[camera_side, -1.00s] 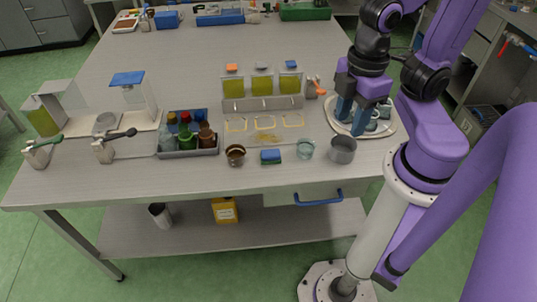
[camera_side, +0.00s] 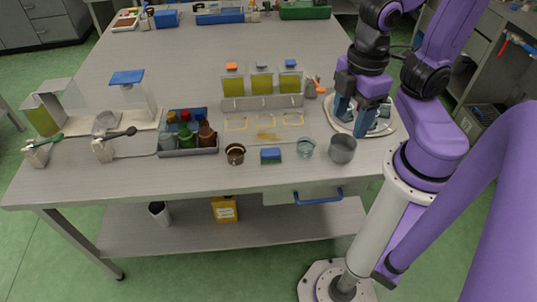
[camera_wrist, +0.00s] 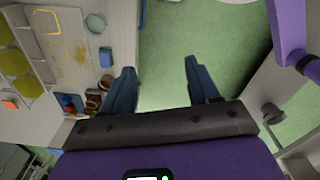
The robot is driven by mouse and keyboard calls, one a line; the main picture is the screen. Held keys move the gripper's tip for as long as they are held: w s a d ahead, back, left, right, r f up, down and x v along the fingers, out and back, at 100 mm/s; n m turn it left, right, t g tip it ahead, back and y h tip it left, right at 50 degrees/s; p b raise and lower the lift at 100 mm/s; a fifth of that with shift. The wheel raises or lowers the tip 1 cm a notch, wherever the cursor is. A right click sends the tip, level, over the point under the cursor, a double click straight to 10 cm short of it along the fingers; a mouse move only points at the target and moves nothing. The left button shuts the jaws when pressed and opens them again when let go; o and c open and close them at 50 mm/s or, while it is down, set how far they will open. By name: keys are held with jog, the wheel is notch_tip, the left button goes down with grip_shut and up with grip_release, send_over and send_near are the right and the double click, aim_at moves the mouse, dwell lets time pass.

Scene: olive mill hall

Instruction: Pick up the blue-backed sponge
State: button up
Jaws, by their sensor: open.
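The blue-backed sponge (camera_side: 271,155) lies on the table near its front edge, between a dark brown cup and a small clear glass in the side view. Its blue top faces up and a darker side shows below it. It also shows in the wrist view as a small blue block (camera_wrist: 106,57) left of my fingers. My gripper (camera_side: 351,114) is raised at the right of the table in the side view, in front of the oval tray and well right of the sponge. Its two blue fingers are apart, with nothing between them in the wrist view (camera_wrist: 160,68).
The brown cup (camera_side: 235,154), clear glass (camera_side: 306,148) and grey metal cup (camera_side: 342,149) flank the sponge. Behind it stands a rack (camera_side: 262,103) with green-filled containers. A bottle crate (camera_side: 188,152) is left, the oval tray (camera_side: 388,132) right. The table strip before the sponge is clear.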

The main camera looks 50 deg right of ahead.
jog(key=m, duration=0.4)
send_over(271, 151)
notch_tip(271, 151, down, 8)
notch_tip(271, 151, down, 17)
jog(key=shift+a+r, duration=0.1)
jog(key=shift+r, duration=0.1)
jog(key=c, duration=1.1)
